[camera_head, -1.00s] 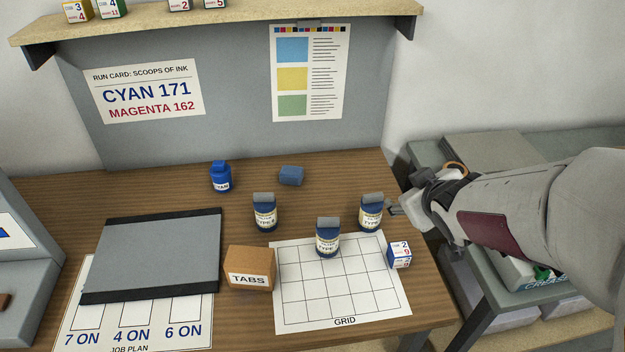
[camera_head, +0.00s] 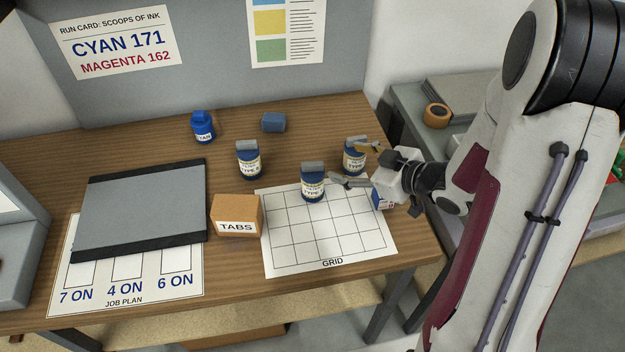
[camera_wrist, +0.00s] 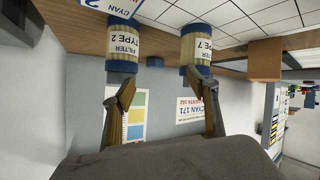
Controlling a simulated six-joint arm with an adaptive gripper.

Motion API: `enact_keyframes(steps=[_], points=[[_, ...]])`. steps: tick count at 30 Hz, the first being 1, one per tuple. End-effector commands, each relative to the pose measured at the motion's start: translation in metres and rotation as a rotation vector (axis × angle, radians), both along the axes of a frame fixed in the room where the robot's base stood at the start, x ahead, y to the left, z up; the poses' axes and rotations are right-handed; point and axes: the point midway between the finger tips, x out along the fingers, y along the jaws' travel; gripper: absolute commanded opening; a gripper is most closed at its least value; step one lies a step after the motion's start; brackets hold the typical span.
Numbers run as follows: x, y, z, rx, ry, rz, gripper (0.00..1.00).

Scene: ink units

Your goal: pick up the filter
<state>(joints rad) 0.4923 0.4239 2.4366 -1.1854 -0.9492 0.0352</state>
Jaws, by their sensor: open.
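Three dark blue filters with cream labels and grey caps stand upright on the table. In the head view, one (camera_head: 248,162) is behind the tabs box, the type 7 filter (camera_head: 313,184) is on the grid sheet's back edge, and the type 2 filter (camera_head: 354,160) is to its right. In the wrist view, upside down, the type 2 filter (camera_wrist: 124,45) is at left and the type 7 filter (camera_wrist: 197,48) at right. My gripper (camera_head: 345,163) is open and empty. Its fingertips (camera_wrist: 158,78) are spread, one near each filter's cap; contact is unclear.
An orange tabs box (camera_head: 236,215) stands left of the grid sheet (camera_head: 330,240). A grey board (camera_head: 140,205) lies at left.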

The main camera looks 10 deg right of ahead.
Motion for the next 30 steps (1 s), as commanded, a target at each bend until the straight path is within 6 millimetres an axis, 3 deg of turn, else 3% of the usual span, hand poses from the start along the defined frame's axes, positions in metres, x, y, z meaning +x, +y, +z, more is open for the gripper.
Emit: enact_keyframes(steps=[12,30], points=[[-0.028,0.028,-0.018,0.242,-0.022,0.137,0.59],[-0.036,0.031,-0.024,0.310,-0.005,0.148,0.59]])
